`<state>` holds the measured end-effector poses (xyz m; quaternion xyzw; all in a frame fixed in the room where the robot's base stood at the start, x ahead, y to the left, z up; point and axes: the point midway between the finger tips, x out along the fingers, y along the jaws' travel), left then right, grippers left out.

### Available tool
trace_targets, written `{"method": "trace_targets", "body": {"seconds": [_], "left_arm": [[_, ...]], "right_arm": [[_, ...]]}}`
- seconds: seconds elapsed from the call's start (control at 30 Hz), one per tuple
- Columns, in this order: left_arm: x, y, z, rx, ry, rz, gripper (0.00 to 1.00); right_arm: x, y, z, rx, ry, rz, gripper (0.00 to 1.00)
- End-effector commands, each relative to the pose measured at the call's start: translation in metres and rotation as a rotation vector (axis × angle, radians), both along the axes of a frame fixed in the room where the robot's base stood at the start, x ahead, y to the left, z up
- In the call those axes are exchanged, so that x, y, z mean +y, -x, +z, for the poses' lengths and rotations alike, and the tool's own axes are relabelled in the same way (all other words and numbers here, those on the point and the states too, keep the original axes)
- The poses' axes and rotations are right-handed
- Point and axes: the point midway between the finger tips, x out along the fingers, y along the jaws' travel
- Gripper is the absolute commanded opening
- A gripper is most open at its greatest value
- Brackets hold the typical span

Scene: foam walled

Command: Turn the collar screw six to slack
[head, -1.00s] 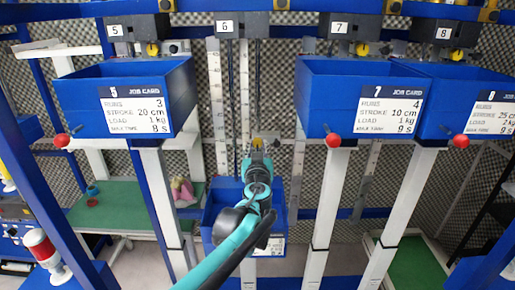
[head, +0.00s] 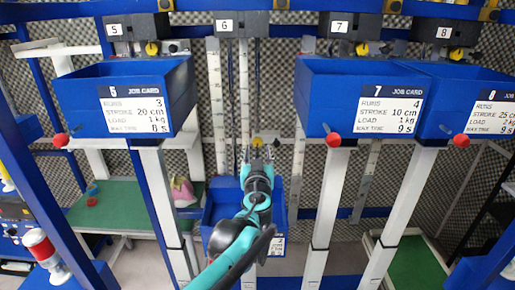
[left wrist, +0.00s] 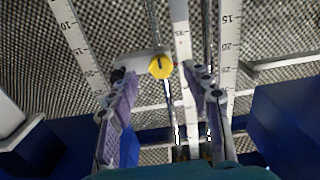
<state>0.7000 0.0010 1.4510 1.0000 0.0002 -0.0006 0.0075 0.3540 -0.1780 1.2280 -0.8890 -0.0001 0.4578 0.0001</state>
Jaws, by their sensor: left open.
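The collar screw of station 6 is a yellow knob (head: 257,141) on the rail below the label 6 (head: 224,25). In the left wrist view the yellow knob (left wrist: 160,66) has a dark line across its face, nearly upright. My left gripper (head: 258,154) is just below the knob in the head view. Its two fingers (left wrist: 160,100) are open and stand apart, one on each side, with the knob beyond and between them. I see no contact with the knob. The blue bin of station 6 (head: 213,213) hangs low, partly hidden by my left arm.
Blue bins 5 (head: 80,95) and 7 (head: 325,95) stand higher on either side, with red balls at their front corners. Other yellow knobs sit high under labels 5, 7 and 8. Ruled white strips (head: 216,95) flank the knob. Bin 8 (head: 440,110) is at right.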

Motion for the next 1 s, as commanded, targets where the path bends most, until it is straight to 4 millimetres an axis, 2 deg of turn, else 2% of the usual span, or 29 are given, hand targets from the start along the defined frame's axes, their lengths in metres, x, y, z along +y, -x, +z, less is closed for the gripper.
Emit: {"method": "trace_targets", "body": {"seconds": [0.03,0.2,0.4,0.53,0.87,0.97,1.0], "left_arm": [[-0.001,0.013,0.000,0.000,0.000,-0.003,0.49],[-0.001,0.050,0.000,0.000,0.000,-0.003,0.49],[-0.001,0.078,0.000,0.000,0.000,-0.002,0.49],[0.000,0.085,0.000,0.000,0.000,-0.001,0.49],[0.003,0.086,0.000,0.003,0.000,0.005,0.49],[0.025,0.091,-0.006,0.035,-0.007,0.044,0.49],[0.041,0.096,-0.011,0.061,-0.012,0.075,0.49]], "right_arm": [[0.000,0.000,0.000,0.000,0.000,0.000,0.40],[0.000,0.000,0.000,0.000,0.000,0.000,0.40],[0.000,0.000,0.000,0.000,0.000,0.000,0.40],[0.000,0.000,0.000,0.000,0.000,0.000,0.40],[0.000,0.000,0.000,0.000,0.000,0.000,0.40],[0.000,0.000,0.000,0.000,0.000,0.000,0.40],[0.000,0.000,0.000,0.000,0.000,0.000,0.40]]}}
